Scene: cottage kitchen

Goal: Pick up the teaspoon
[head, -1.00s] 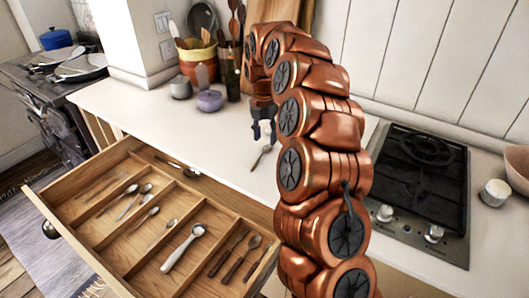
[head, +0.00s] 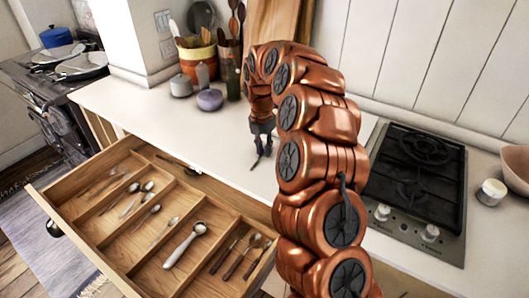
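A small metal spoon, the teaspoon (head: 256,161), lies on the white countertop behind the open drawer. Only its near end shows clearly; the rest is hidden by my gripper. My gripper (head: 262,149) points down right over the spoon, with its fingertips low at the counter. The two fingers look apart, one on either side of the spoon. I cannot tell whether they touch it.
The open wooden drawer (head: 132,225) holds several spoons and other cutlery in compartments. A purple bowl (head: 210,100), a grey lidded pot (head: 181,86) and utensil crocks stand at the back left. A gas hob (head: 415,185) is on the right. The counter left of my gripper is clear.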

